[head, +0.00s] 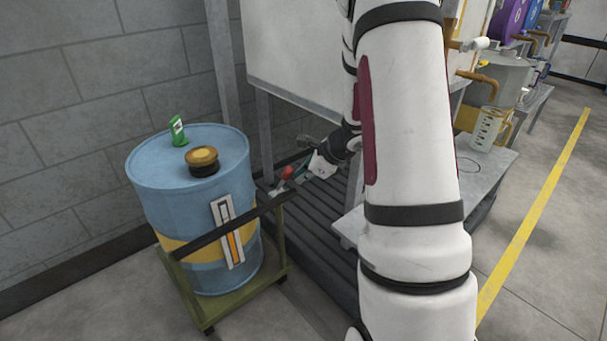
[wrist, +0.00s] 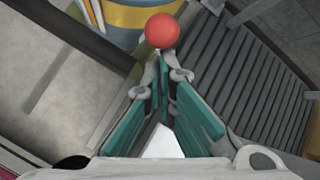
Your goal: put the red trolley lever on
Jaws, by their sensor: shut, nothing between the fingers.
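The red ball knob (head: 288,172) of the trolley lever shows beside the right side of the blue drum in the head view. In the wrist view the red knob (wrist: 162,30) is just beyond my fingertips. My gripper (head: 299,177) is shut and empty, with its teal-padded fingers pointing at the knob. In the wrist view the tips of my gripper (wrist: 164,62) come together just below the knob; whether they touch it I cannot tell. The lever's shaft is hidden. The olive trolley (head: 190,301) carries the drum, and a dark bar (head: 235,223) crosses in front of it.
A dark ribbed platform (head: 318,235) lies right of the trolley. A grey bench (head: 485,165) stands farther right. Open floor lies front left.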

